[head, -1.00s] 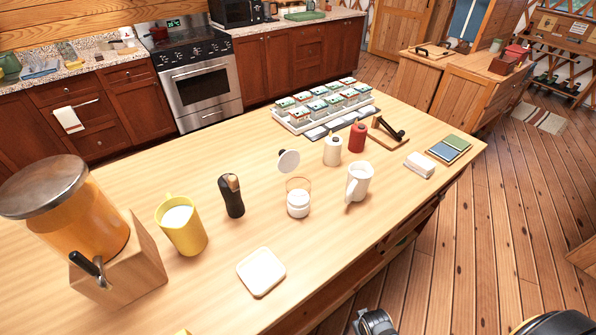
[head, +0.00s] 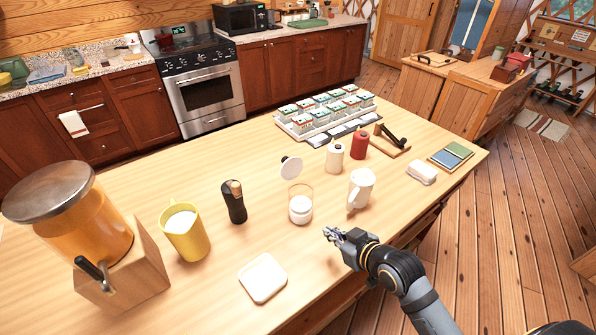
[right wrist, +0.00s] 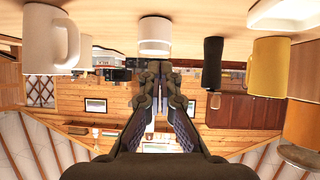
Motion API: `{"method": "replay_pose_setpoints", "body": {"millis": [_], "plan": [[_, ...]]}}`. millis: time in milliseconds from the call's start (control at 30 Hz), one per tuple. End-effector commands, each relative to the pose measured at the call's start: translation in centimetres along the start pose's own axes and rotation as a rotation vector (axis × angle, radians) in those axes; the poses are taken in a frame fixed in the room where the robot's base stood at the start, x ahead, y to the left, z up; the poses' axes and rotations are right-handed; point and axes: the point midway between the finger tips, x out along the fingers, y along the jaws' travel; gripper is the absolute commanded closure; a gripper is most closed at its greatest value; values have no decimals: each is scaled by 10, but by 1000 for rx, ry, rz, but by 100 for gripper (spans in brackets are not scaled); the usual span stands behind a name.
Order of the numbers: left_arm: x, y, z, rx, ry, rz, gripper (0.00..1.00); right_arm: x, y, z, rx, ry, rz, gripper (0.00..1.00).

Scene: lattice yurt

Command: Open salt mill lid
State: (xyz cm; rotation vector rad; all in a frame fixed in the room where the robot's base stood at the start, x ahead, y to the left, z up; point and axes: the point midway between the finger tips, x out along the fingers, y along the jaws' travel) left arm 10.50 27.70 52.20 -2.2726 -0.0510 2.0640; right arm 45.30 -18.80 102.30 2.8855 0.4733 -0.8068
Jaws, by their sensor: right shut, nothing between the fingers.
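The black upright mill (head: 234,202) with a tan wooden patch near its top looks like the salt mill. I cannot tell whether the mill's lid is open. My right gripper (head: 331,234) is shut and empty over the table's front edge, apart from both. In the right wrist view, upside down, the fingers (right wrist: 157,68) point toward the jar (right wrist: 155,37), with the black mill (right wrist: 212,62) to its right. My left gripper is out of view.
A white mug (head: 360,189) stands right of the jar. A yellow mug (head: 184,236) and an orange drink dispenser (head: 78,235) stand to the left. A white square coaster (head: 263,278) lies near the front. White and red bottles and a rack of boxes (head: 319,122) stand behind.

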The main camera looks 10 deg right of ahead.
Motion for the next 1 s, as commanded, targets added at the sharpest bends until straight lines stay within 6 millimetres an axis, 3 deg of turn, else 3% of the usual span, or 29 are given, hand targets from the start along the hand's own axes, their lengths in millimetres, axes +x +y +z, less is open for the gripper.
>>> {"method": "replay_pose_setpoints", "body": {"millis": [100, 267, 567, 700, 1000], "plan": [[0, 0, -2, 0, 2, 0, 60, 3, 5, -44, -10, 205, -30, 100], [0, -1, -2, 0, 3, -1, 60, -4, 16, -86, 3, 409, -40, 100], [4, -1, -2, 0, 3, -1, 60, 0, 20, -96, 13, 455, -33, 100], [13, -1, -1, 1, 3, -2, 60, 20, 18, -106, 18, 460, -38, 100], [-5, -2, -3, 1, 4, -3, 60, 76, 16, -139, 15, 454, -37, 100]]}}
